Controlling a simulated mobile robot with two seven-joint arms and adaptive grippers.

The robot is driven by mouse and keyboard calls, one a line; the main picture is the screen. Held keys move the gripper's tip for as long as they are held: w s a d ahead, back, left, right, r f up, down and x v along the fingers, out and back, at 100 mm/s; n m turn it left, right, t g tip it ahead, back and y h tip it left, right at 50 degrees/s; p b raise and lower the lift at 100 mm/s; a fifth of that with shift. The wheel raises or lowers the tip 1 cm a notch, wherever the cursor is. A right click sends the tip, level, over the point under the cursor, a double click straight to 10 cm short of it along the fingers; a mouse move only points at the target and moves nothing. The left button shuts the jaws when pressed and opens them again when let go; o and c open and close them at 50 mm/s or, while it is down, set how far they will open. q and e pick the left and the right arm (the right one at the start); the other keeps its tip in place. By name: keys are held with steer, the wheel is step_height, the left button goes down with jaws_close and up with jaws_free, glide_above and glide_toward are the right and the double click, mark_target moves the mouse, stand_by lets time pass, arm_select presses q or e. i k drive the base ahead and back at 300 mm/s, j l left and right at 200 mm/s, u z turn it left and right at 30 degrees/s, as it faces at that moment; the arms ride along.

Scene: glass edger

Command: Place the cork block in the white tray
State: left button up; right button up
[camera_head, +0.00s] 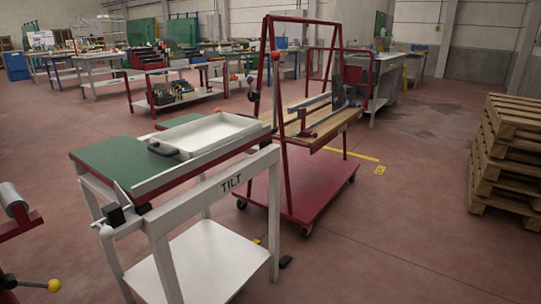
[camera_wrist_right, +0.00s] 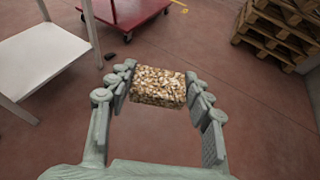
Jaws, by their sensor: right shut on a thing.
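The cork block (camera_wrist_right: 158,86), speckled brown, is held between the fingertips of my right gripper (camera_wrist_right: 160,92) in the right wrist view. That gripper is shut on it, above the red floor. The white tray (camera_head: 208,133) is a shallow rectangular tray on the green top of the white table marked TILT in the head view. A dark handle-like piece lies at its near left corner. The part of the tray floor that I see looks bare. Neither gripper shows in the head view, and the cork block does not show there either.
The tilt table (camera_head: 110,158) has a raised metal rail along its front edge and a white lower shelf (camera_head: 205,262). A red wheeled rack (camera_head: 300,190) stands just behind it. Stacked wooden pallets (camera_head: 508,150) are at the right. Open floor lies between them.

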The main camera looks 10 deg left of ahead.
mark_target(209, 134)
steer(key=i+l+u, duration=0.2)
steer(key=u, duration=0.25)
steer(key=i+l+u, duration=0.55)
steer(key=l+u, duration=0.2)
steer(key=u, duration=0.15)
steer(key=i+l+u, duration=0.15)
steer(key=l+u, duration=0.65)
steer(key=l, duration=0.45)
steer(key=i, duration=0.05)
